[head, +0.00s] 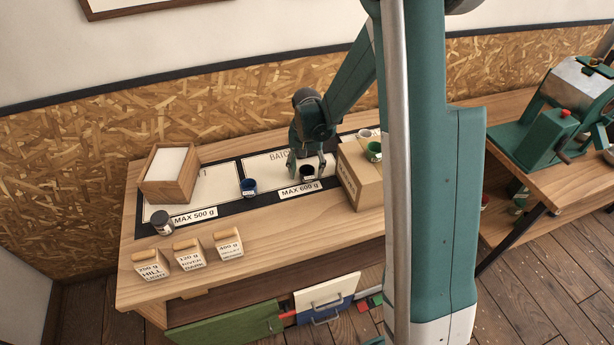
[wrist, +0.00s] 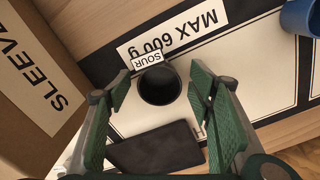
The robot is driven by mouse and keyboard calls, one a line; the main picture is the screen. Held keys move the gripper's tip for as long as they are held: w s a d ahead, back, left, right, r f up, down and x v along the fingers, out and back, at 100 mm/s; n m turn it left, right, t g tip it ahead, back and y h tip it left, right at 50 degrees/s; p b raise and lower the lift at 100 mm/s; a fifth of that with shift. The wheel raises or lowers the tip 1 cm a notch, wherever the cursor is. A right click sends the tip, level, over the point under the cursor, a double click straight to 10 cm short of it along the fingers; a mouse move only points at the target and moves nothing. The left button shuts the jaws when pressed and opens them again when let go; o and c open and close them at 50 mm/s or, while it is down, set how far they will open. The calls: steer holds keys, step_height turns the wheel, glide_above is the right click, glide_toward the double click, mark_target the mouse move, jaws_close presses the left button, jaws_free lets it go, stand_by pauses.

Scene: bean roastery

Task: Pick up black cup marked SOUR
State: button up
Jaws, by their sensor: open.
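The black cup marked SOUR (wrist: 160,86) stands upright on a white panel in the wrist view, its SOUR label (wrist: 147,59) at its rim. In the head view the black cup (head: 307,173) is at the panel's front edge, just behind the MAX 600 g sign (head: 302,189). My gripper (wrist: 166,84) is open, with one green finger on each side of the cup and visible gaps between. In the head view my gripper (head: 307,163) is down over the cup. Whether the fingertips are at the cup's height is hard to tell.
A cardboard SLEEVE box (wrist: 38,85) stands close beside the left finger; it also shows in the head view (head: 359,176). A dark flat slab (wrist: 155,148) lies behind the cup, between the fingers. A blue cup (head: 248,187) stands to the left, with clear panel between.

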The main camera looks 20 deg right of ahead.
steer(key=shift+f, duration=0.4)
steer(key=c, duration=1)
